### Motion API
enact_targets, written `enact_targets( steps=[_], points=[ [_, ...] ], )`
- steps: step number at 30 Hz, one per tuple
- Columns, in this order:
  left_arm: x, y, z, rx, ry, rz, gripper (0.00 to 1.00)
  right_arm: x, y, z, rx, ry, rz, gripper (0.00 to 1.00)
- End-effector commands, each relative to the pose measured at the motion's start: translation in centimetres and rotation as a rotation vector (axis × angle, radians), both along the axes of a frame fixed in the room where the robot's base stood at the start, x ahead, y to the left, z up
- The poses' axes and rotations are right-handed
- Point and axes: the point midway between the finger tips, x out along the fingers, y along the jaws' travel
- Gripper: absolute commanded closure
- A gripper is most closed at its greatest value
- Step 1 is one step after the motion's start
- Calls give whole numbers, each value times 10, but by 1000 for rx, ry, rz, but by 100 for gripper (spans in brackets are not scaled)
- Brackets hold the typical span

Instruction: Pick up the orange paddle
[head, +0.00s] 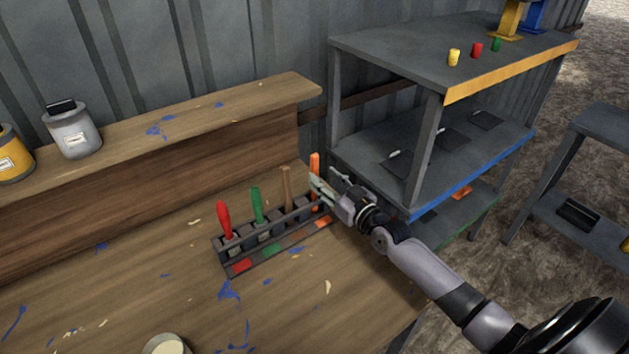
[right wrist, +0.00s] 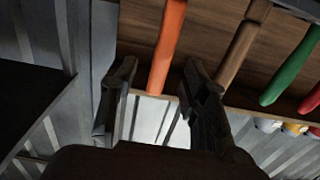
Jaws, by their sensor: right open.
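The orange paddle (head: 315,170) stands upright in the right end slot of a dark rack (head: 262,262) on the wooden workbench. My right gripper (head: 325,188) is open beside the orange paddle's handle in the head view. In the right wrist view the orange handle (right wrist: 168,45) comes down between the two open fingers (right wrist: 160,85); I cannot tell whether they touch it. My left gripper is not in view.
Brown (head: 287,184), green (head: 256,203) and red (head: 224,218) paddles stand in the same rack, left of the orange one. A raised wooden ledge (head: 200,122) runs behind. A grey shelf unit (head: 385,50) stands close at right. The front bench is mostly clear.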

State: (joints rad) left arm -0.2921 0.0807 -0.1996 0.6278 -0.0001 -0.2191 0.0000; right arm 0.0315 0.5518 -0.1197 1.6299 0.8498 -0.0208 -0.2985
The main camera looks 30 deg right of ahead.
Motion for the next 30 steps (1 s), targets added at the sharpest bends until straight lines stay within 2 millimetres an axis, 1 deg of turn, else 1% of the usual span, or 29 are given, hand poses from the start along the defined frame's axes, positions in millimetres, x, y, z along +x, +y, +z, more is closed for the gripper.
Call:
enact_targets(
  steps=[5, 10, 14, 20, 30],
  points=[
    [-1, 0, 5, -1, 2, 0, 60, 23, 4, 0, 0, -3, 0, 58],
    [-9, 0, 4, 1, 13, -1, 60, 44, 8, -3, 0, -2, 0, 58],
    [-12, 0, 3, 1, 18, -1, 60, 50, 8, -3, 0, -1, 0, 58],
    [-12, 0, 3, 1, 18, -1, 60, 50, 9, -3, 0, -1, 0, 59],
    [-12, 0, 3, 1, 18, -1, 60, 49, 8, -3, 1, -1, 0, 82]
  ],
)
